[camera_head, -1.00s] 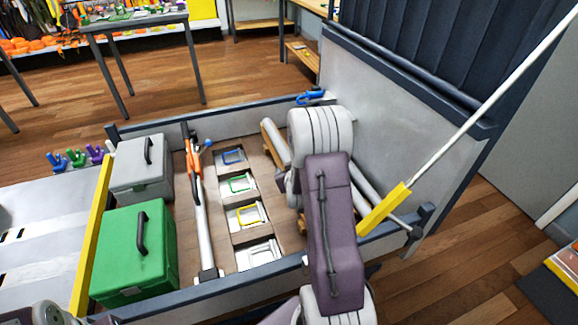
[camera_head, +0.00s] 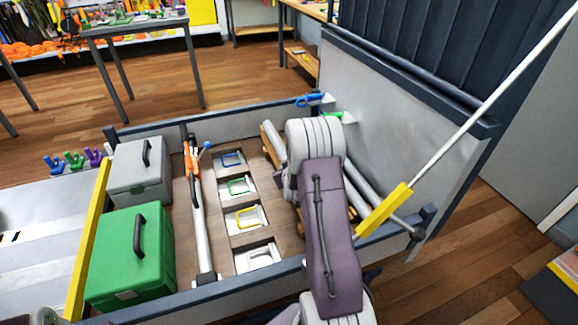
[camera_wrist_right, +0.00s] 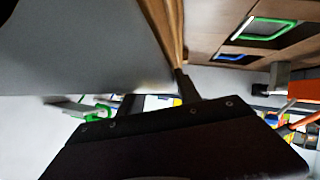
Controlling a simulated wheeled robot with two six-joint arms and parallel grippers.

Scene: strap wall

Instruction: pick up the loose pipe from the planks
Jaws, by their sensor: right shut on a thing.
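Pale grey pipes lie on tan planks (camera_head: 267,152) at the right of the truck bed. One pipe (camera_head: 274,141) shows left of my right arm and another pipe (camera_head: 368,191) shows right of it. My right arm covers much of the planks, and its gripper is hidden in the head view. In the right wrist view my right gripper (camera_wrist_right: 158,97) is shut on the loose pipe, whose pale grey surface (camera_wrist_right: 80,45) fills the upper left. A tan plank edge (camera_wrist_right: 165,30) runs close beside it. My left gripper is out of view.
A grey upright panel (camera_head: 395,135) borders the bed on the right, with a blue clamp (camera_head: 310,99) and a green one (camera_head: 333,114) near its far end. A green box (camera_head: 130,255) and a grey box (camera_head: 138,170) stand left.

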